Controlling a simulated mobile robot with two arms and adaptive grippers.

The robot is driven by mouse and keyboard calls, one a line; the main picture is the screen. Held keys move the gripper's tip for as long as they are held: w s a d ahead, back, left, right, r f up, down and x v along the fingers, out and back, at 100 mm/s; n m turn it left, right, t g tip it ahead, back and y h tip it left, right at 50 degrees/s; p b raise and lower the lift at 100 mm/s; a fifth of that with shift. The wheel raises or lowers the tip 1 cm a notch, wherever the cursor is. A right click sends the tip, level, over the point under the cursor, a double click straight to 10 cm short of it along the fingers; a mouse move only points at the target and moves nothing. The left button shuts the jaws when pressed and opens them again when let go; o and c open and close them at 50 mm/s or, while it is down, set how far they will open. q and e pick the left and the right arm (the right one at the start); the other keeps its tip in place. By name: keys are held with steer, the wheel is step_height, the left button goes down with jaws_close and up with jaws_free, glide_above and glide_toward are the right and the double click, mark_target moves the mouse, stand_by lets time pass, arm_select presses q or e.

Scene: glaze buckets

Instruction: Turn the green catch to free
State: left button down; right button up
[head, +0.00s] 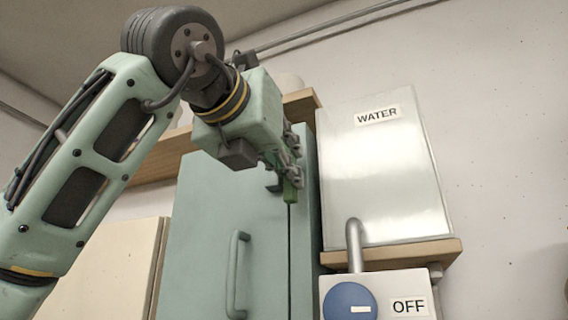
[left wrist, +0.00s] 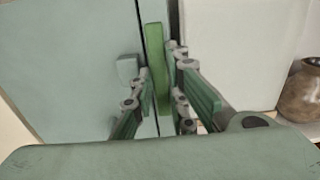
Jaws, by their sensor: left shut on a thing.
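The green catch (left wrist: 156,70) is an upright bar at the edge of the teal cabinet door (left wrist: 70,60) in the left wrist view. In the head view its lower end (head: 290,192) shows just below my left gripper (head: 287,172). My left gripper also shows in the left wrist view (left wrist: 160,84), with one finger on each side of the catch, shut on it. The catch stands close to vertical, along the door seam. Its upper part is hidden by the gripper in the head view. My right gripper is in neither view.
The cabinet door has a vertical handle (head: 237,275) below the gripper. To the right, a white tank marked WATER (head: 385,175) stands on a wooden shelf (head: 400,254), above a box with a blue knob (head: 350,301) and an OFF label. A brown jar (left wrist: 302,92) stands at the right in the wrist view.

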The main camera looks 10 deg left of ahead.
arm_select(q)
steer(key=shift+f, duration=0.1)
stand_by(0.3)
steer(key=c, duration=1.7)
jaws_free()
steer(key=shift+s, duration=0.15)
steer(key=s, duration=0.3)
steer(key=s+a, duration=0.1)
steer(key=s, duration=0.3)
steer(key=s+a, duration=0.1)
steer(key=s, duration=0.3)
steer(key=shift+s+a, duration=0.15)
steer(key=shift+s, duration=0.1)
